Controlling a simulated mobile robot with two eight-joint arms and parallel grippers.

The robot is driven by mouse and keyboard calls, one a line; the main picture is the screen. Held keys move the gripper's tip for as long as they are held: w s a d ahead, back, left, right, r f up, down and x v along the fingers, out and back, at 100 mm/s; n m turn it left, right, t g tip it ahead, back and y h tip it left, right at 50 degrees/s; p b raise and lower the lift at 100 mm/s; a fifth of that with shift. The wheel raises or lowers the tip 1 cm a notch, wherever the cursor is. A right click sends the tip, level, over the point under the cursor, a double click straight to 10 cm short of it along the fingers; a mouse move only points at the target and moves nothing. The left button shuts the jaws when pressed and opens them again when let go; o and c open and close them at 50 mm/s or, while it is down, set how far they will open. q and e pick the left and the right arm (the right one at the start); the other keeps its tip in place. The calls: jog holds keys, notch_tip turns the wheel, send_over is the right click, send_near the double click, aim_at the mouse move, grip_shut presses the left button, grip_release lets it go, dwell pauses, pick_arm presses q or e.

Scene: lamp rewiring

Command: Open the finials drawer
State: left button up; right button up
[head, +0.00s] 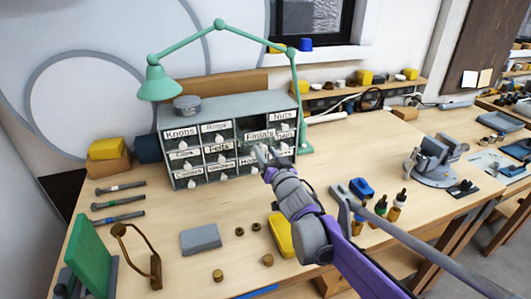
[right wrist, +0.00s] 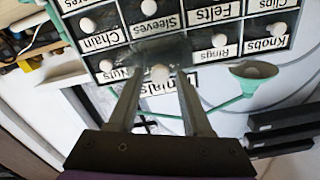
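The grey drawer cabinet (head: 180,182) stands at the back of the bench. Its Finials drawer (head: 258,134) is in the top row, and its label sits lower and nearer than the neighbouring labels, so the drawer appears partly pulled out, with a dark gap above it. My right gripper (head: 264,151) is at this drawer's front. In the right wrist view, which is upside down, the white Finials knob (right wrist: 159,74) lies between the fingertips of the right gripper (right wrist: 159,78). The fingers look apart, with a gap on each side of the knob. My left gripper is out of view.
A green lamp (head: 160,84) arches over the cabinet, and a round tin (head: 187,104) stands on top. A yellow block (head: 281,236), a grey block (head: 201,239) and small bottles (head: 396,207) are on the bench near my right arm. A vise (head: 435,160) stands to the right.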

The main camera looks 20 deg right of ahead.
jog(key=shift+o, duration=0.4)
jog(key=s, duration=1.1)
jog(key=shift+d+b, duration=0.2)
jog(key=shift+b, duration=0.2)
